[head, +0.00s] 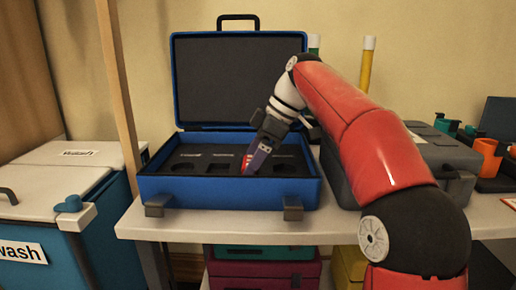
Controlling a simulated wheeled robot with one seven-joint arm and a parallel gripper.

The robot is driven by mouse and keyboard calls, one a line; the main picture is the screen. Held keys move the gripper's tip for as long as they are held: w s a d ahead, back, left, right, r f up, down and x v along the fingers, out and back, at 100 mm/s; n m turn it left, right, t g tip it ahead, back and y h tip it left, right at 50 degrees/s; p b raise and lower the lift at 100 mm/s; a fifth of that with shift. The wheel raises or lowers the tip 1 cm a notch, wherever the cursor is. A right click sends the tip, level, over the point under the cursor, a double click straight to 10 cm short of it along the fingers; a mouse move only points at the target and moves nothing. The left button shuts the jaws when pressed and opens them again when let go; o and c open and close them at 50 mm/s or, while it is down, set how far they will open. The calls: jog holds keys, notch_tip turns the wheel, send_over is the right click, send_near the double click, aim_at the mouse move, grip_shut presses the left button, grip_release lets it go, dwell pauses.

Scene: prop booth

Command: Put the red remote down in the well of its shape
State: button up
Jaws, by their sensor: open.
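An open blue case (160,187) stands on the table, its dark foam insert cut with wells. A round well (183,168) is at the left and a squarish well (217,169) is beside it. Another dark well (286,169) shows at the right. My gripper (254,163) points down into the case, right of the squarish well, with its jaws open. A small red piece, seemingly the red remote (246,164), shows at the fingertips, low at the foam. The fingers hide most of it, so I cannot tell whether it is seated in a well.
The raised case lid (238,40) stands behind the insert. A grey case (435,150) is to the right, with orange and green cups beyond. A wooden post (117,90) and a blue wash bin (40,240) are at the left.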

jog(key=shift+r+p, duration=0.3)
jog(key=shift+r, duration=0.25)
jog(key=p+v, duration=0.3)
jog(key=v, duration=0.8)
jog(key=shift+d+r, duration=0.2)
jog(key=shift+d, duration=0.05)
jog(key=shift+s, duration=0.1)
